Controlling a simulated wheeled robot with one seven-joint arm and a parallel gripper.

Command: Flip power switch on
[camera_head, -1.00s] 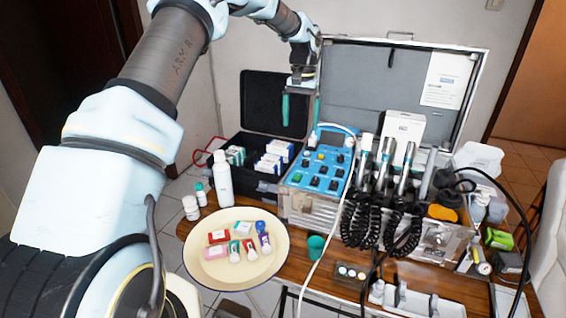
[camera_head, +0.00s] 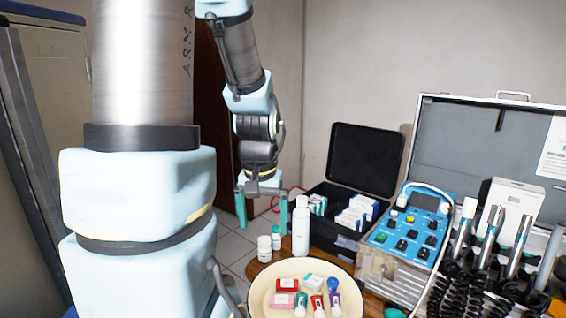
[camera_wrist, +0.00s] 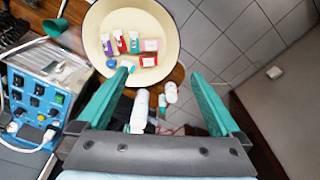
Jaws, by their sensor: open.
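The blue control unit (camera_head: 408,235) with knobs and switches on its sloped panel stands on the wooden table, right of centre in the head view. It also shows at the left edge of the wrist view (camera_wrist: 35,95). I cannot tell which of its controls is the power switch. My gripper (camera_head: 262,218) has green fingers, points down and is open and empty. It is left of the blue unit and well apart from it, near the white bottles. In the wrist view my gripper's fingers (camera_wrist: 158,92) are spread wide with nothing between them.
A round cream tray (camera_head: 262,290) with several small packets and tubes stands in front. A tall white bottle (camera_head: 301,228) and two small bottles stand behind it. A black open case (camera_head: 362,160) and a silver case (camera_head: 475,130) stand behind and right. Handpieces with coiled cords crowd the right.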

